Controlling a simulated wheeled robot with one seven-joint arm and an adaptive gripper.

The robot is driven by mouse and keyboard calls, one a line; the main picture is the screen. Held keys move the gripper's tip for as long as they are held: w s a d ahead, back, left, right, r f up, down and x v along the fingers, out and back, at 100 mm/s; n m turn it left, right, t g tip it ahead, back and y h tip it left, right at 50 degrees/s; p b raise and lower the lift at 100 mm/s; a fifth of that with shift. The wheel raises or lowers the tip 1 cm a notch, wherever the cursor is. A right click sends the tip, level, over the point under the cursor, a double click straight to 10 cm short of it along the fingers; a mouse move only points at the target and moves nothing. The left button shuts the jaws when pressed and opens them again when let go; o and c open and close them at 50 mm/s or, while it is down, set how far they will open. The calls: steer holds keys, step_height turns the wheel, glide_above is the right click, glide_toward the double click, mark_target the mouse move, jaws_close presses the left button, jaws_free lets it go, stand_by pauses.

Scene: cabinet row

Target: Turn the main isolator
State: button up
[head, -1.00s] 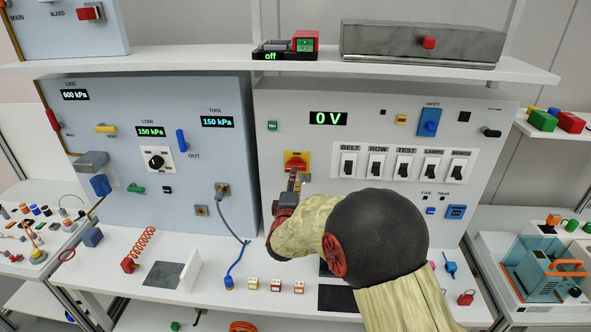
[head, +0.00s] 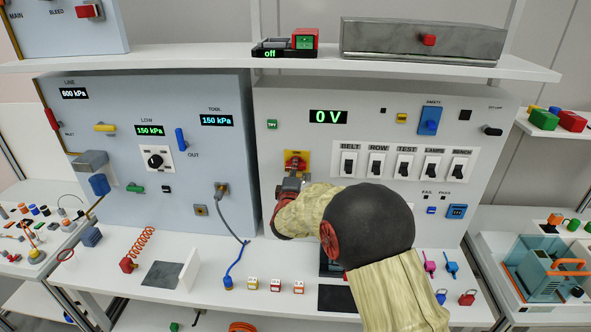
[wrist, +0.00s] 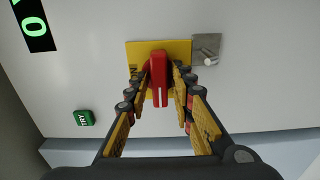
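The main isolator is a red handle on a yellow plate (head: 296,155), on the right-hand grey panel below the 0 V display. In the wrist view the red handle (wrist: 159,78) stands lengthwise between my fingers, with a white mark on its lower end. The yellow plate (wrist: 180,50) shows behind it. My gripper (wrist: 161,72) is open, one finger on each side of the handle, with a narrow gap at least on the right. In the head view my gripper (head: 292,178) is at the plate's lower edge and hides part of it.
A grey metal tab with a pin (wrist: 206,50) is beside the yellow plate. A green TRY button (head: 272,124) is up and left of the isolator. A row of black switches (head: 376,164) is to the right. The shelf (head: 200,62) overhangs above.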

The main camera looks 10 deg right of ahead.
jaws_close()
steer(key=shift+m, duration=0.4)
steer(key=m+b, duration=0.7)
steer(key=m, duration=0.9)
steer(key=shift+f+m, duration=0.15)
steer(key=shift+m, duration=0.55)
steer(key=shift+o, duration=1.3)
jaws_free()
